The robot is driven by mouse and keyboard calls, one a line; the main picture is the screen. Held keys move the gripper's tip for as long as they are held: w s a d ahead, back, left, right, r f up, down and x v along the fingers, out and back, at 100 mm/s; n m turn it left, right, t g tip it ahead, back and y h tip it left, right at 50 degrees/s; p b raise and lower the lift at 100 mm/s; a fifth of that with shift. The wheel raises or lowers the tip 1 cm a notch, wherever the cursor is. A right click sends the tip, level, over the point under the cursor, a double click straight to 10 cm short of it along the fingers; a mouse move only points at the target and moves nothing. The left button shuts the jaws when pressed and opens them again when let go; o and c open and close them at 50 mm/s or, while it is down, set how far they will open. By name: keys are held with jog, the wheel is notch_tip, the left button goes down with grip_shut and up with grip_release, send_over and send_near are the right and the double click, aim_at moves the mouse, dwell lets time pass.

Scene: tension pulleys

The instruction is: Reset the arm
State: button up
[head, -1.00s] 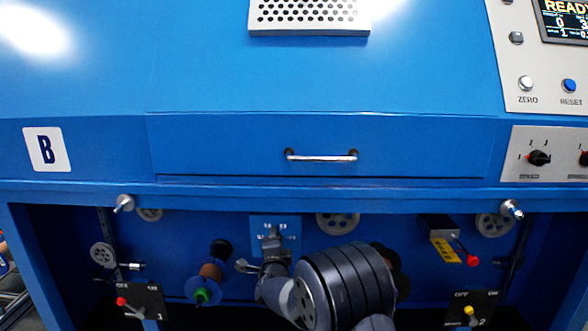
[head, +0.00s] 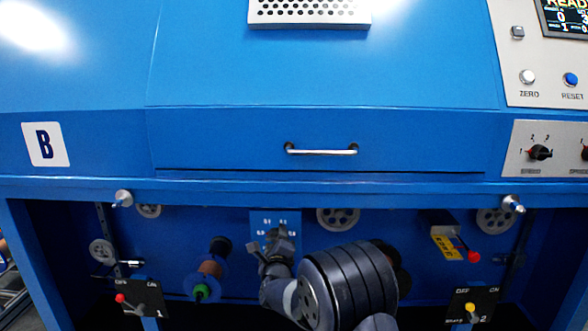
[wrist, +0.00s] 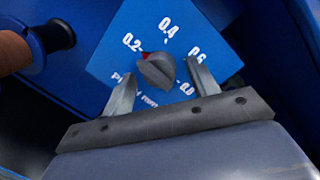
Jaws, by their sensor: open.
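My gripper (wrist: 162,85) is open in the wrist view, with one finger to each side of a grey pointed knob (wrist: 156,70). The knob sits on a blue dial plate (wrist: 120,50) marked 0.2, 0.4, 0.6 and 0.8, and a small red mark shows at its edge near 0.2. I cannot tell whether the fingers touch the knob. In the head view my gripper (head: 272,245) is in front of the dial plate (head: 262,218), below the drawer, and the knob is hidden there.
A spool (head: 208,270) stands left of my gripper; its brown part (wrist: 14,50) shows in the wrist view. A yellow-labelled box with a red knob (head: 446,240) is to the right. Switch panels (head: 140,297) (head: 472,306) sit low on both sides. The drawer handle (head: 320,151) is above.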

jog(key=shift+m, duration=0.6)
jog(key=shift+s+d+p, duration=0.2)
jog(key=shift+s+p, duration=0.3)
jog(key=shift+s, duration=2.15)
